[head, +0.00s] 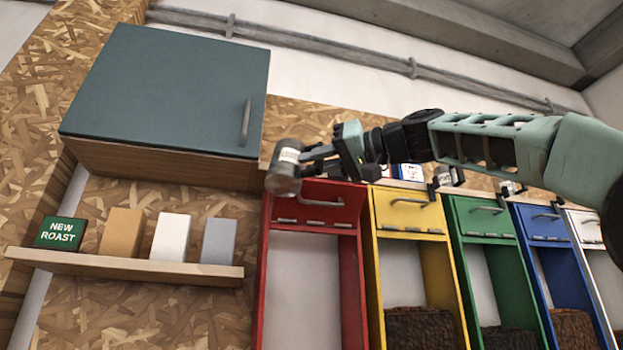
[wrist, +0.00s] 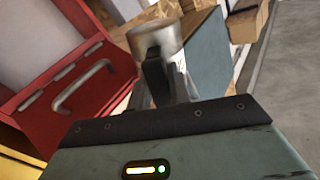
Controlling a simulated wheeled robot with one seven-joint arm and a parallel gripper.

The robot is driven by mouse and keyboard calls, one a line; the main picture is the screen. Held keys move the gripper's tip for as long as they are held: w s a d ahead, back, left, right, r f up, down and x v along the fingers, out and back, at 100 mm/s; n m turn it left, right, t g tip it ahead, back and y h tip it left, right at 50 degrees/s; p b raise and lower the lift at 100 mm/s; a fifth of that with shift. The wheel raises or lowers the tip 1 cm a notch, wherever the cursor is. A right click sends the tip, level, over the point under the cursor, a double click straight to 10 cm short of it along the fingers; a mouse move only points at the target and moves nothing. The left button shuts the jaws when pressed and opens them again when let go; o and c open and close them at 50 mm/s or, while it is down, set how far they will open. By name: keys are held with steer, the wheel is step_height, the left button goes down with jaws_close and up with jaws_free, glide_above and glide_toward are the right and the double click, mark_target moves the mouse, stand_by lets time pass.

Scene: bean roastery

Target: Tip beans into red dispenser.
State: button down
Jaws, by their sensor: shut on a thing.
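The red dispenser (head: 286,212) stands at the left end of a row. Its hinged lid with a grey handle looks shut, and its front window shows no beans. It also shows at the left of the wrist view (wrist: 118,78). My gripper (head: 307,160) is shut on a grey metallic canister with a white label (head: 284,179). The canister is tilted and appears near the upper left corner of the red dispenser. It also shows at the top middle of the wrist view (wrist: 157,36), partly hidden by the fingers. Its contents are hidden.
Yellow (head: 411,217), green (head: 487,222), blue (head: 547,226) and white dispensers stand to the right, several with dark beans. A teal cabinet (head: 170,90) hangs at the upper left. Below it, a shelf (head: 130,264) holds a NEW ROAST box (head: 60,232) and other packs.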

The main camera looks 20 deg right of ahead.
mark_target(321, 142)
steer(key=shift+w+d+r+m+p, duration=0.15)
steer(key=shift+w+r+m+p, duration=0.05)
steer(key=shift+r+m+p, duration=0.4)
steer(key=r+m+p, duration=0.1)
steer(key=p, duration=0.1)
steer(key=w+d+r+m+p, duration=0.1)
steer(key=r+p, duration=0.1)
steer(key=r+m+p, duration=0.1)
steer(key=p, duration=0.2)
steer(key=shift+w+d+r, duration=0.15)
steer(key=shift+w+r, duration=0.1)
steer(key=shift+r, duration=0.05)
steer(key=m+p, duration=0.3)
steer(key=shift+r+m, duration=0.15)
steer(key=shift+m, duration=0.15)
steer(key=shift+f+m+p, duration=0.35)
steer(key=shift+m+p, duration=0.05)
steer(key=shift+m, duration=0.3)
steer(key=shift+m+p, duration=0.3)
steer(key=shift+w+r+p, duration=0.1)
steer(key=shift+r+p, duration=0.25)
steer(key=shift+p, duration=0.2)
steer(key=shift+w+d+r+m+p, duration=0.1)
steer(key=shift+d+m+p, duration=0.05)
steer(key=shift+m+p, duration=0.65)
